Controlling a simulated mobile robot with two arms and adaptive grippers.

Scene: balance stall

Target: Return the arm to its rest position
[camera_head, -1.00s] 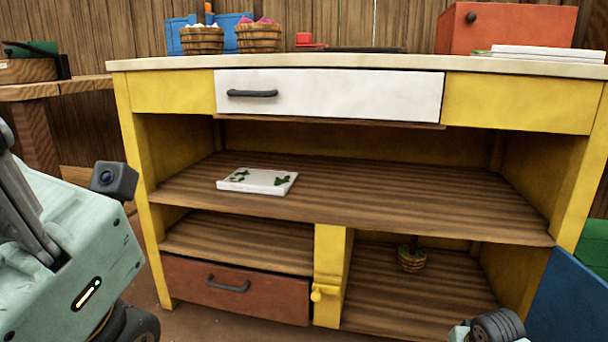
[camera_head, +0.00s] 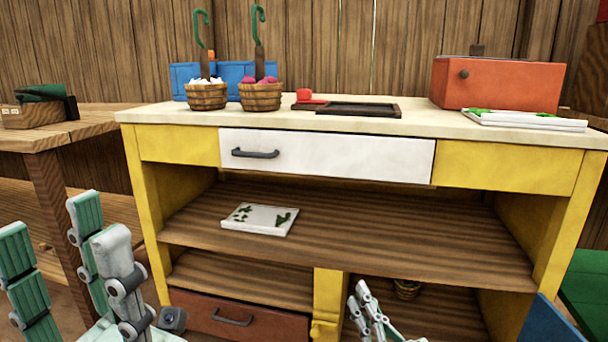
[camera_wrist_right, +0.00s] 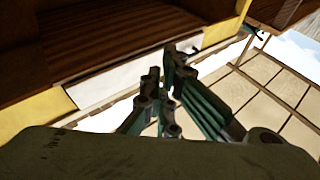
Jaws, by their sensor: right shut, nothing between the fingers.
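My left gripper (camera_head: 72,236) stands upright at the lower left of the head view. Its pale green and grey fingers point up and are spread apart, with nothing seen between them. My right gripper (camera_head: 364,298) shows at the bottom, in front of the stall's lower shelves. Its fingers are close together and empty. In the right wrist view the right gripper's fingers (camera_wrist_right: 168,72) are drawn together with nothing between them. Most of both arms is out of view.
The yellow stall's counter (camera_head: 300,119) carries two baskets (camera_head: 206,97), a dark tray (camera_head: 357,110), a red box (camera_head: 495,84) and a white booklet (camera_head: 524,121). The white drawer (camera_head: 335,157) is shut. A white card (camera_head: 259,219) lies on the shelf (camera_head: 390,235). A side table (camera_head: 62,137) stands left.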

